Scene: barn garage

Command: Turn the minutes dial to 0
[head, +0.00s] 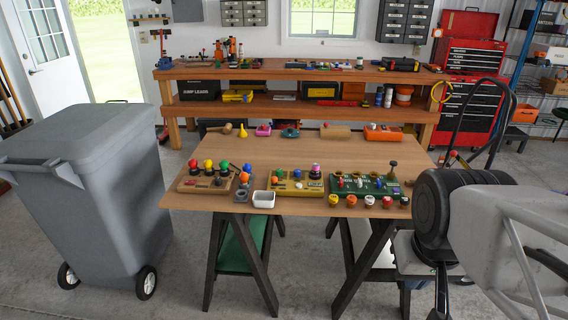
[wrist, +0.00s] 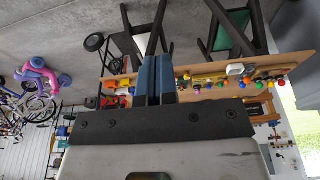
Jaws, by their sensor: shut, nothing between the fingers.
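Three boards with coloured knobs lie on the wooden worktable (head: 330,160) in the head view. They are a brown board (head: 190,185) at left, a yellow board (head: 285,188) in the middle and a green board (head: 350,187) at right. The markings are too small to read, so I cannot tell which knob is the minutes dial. My gripper (wrist: 155,60) shows in the wrist view with its two blue fingers shut and empty. The worktable (wrist: 222,92) lies beyond them, tilted in that view, and its boards are small there. My arm is at the right of the head view, clear of the boards.
A white cup (head: 264,200) stands at the table's front edge, beside a grey piece (head: 243,195). Several loose knobs (head: 368,200) line the front right edge. A mallet and an orange box (head: 383,132) lie at the back. A grey bin (head: 95,180) stands left.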

